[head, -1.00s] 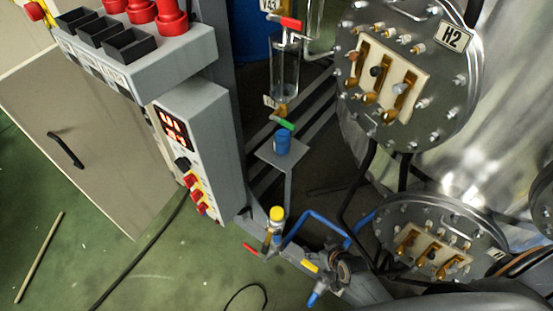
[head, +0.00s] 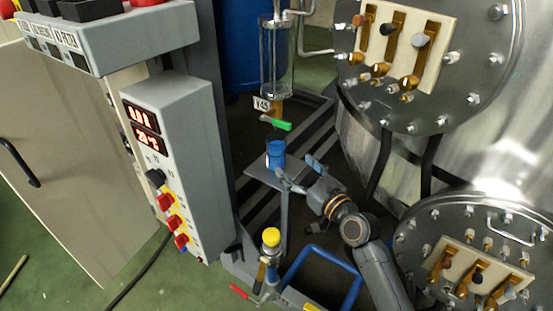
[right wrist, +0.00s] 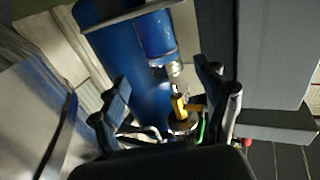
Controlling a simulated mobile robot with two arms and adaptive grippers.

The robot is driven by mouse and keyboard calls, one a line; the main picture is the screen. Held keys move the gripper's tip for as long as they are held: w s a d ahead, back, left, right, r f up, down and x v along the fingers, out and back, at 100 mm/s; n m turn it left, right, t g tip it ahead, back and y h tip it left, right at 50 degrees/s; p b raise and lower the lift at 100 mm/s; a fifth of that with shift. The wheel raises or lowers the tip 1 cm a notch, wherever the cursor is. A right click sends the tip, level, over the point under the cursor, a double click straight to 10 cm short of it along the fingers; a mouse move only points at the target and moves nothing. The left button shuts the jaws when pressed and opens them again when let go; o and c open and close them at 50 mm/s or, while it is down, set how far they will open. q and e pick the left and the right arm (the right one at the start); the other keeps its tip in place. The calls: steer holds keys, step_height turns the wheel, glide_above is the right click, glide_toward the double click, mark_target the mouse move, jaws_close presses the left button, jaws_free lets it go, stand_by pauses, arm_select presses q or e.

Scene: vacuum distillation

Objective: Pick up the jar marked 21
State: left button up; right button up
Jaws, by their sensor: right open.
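A small blue jar (head: 276,153) stands upright on a small grey shelf (head: 262,175) below a glass vessel. Its marking is not readable. It also shows in the right wrist view (right wrist: 157,38), which sees the scene upside down, with the shelf plate at the top. My right gripper (head: 298,174) is open and empty, just right of the jar and slightly lower in the head view. In the right wrist view, its two fingers (right wrist: 164,92) are spread, with the jar beyond them. My left gripper is not in view.
Above the jar hang the glass vessel (head: 276,65) and a valve with a green handle (head: 276,123). A yellow-capped valve (head: 271,238) and blue pipe (head: 318,250) are below. A control box (head: 180,150) stands left; a metal vessel with flanges (head: 470,130) stands right.

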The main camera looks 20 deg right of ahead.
mark_target(282, 155)
steer(key=x, duration=0.4)
steer(key=shift+w+f, duration=0.1)
steer(key=b+x, duration=0.1)
steer(key=x, duration=0.4)
steer(key=shift+a+f, duration=0.1)
steer(key=shift+a, duration=0.1)
steer(key=c, duration=1.4)
steer(key=shift+c, duration=0.4)
